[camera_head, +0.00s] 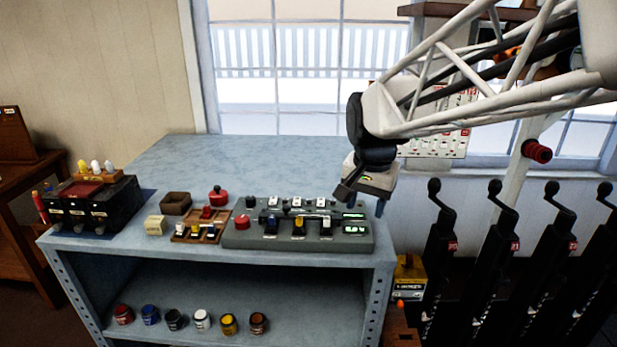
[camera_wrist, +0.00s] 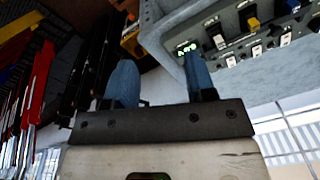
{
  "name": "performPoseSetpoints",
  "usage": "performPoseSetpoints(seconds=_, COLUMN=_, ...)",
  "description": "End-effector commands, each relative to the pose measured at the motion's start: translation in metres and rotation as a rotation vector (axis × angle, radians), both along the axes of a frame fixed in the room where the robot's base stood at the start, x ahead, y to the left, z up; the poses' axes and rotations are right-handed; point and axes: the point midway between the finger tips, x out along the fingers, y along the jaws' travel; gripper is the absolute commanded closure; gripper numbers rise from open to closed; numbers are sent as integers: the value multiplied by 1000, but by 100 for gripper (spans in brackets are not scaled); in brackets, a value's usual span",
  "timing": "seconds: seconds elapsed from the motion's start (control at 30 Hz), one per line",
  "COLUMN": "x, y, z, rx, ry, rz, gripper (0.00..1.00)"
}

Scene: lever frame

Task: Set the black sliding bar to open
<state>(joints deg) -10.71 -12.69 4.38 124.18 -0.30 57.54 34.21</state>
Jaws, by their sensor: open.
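A grey control panel (camera_head: 232,238) lies on the blue-grey table and carries several small levers and switches, two green displays at its right end and a red knob at its left. My gripper (camera_head: 365,204) hangs over the panel's right end, open and empty. In the wrist view its two blue fingers (camera_wrist: 161,75) are apart, with the panel (camera_wrist: 232,42) at upper right.
Left of the panel are a wooden tray (camera_head: 190,237), a cream block (camera_head: 155,225), a brown box (camera_head: 175,203) and a black box (camera_head: 92,215). Tall black levers (camera_head: 495,245) stand right of the table (camera_head: 210,160). The table is bare behind the panel.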

Motion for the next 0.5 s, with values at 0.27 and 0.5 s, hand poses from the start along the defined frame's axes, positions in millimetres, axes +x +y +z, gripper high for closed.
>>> performPoseSetpoints(seconds=0.27, x=60, y=44, z=-6, rx=8, ry=36, rz=-98, gripper=50)
performPoseSetpoints(seconds=0.5, x=107, y=86, z=-17, rx=12, ry=64, rz=-188, gripper=50)
